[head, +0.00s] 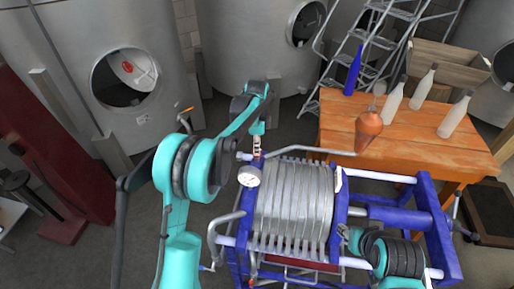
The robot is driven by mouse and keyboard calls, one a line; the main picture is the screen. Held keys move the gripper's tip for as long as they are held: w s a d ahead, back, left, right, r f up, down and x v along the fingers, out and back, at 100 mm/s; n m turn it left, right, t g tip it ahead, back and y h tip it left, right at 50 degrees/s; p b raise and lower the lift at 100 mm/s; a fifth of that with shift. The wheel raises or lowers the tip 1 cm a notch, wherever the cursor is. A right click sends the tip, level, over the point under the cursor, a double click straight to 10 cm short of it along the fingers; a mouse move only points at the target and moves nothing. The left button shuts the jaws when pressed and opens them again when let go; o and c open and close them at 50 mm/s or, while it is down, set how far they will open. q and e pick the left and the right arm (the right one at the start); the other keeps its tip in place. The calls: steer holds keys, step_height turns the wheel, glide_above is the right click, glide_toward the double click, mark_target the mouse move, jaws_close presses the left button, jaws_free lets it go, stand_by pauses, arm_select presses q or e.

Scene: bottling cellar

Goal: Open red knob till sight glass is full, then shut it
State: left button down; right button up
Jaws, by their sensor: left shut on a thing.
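My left gripper (257,132) points down at the top of a short upright fitting (256,149) at the back left of the filter press. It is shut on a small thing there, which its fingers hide. No red knob shows clearly; the grip's place fits it. The fitting looks pale and banded and may be the sight glass, but it is too small to read a level. A round white gauge (249,177) sits just below. My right gripper (344,236) is partly in view by the press's right side, too dark and small to read its fingers.
The press has grey plates (292,208) in a blue frame (427,215). A bent pipe (310,150) runs right from the fitting. A wooden table (440,145) holds an orange-brown vessel (368,130), a blue bottle (353,74) and pale bottles (455,116). Steel tanks and a ladder stand behind.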

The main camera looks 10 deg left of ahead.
arm_select(q)
steer(key=n, duration=0.3)
steer(key=shift+n+b, duration=0.4)
steer(key=n, duration=0.4)
steer(key=shift+n+b, duration=0.3)
steer(key=shift+b, duration=0.05)
steer(key=n, duration=0.4)
steer(key=shift+n+b, duration=0.35)
steer(key=shift+n, duration=1.45)
steer(key=c, duration=1.5)
jaws_free()
steer(key=shift+c, duration=0.2)
steer(key=shift+r, duration=0.1)
step_height(320, 180, up, 12)
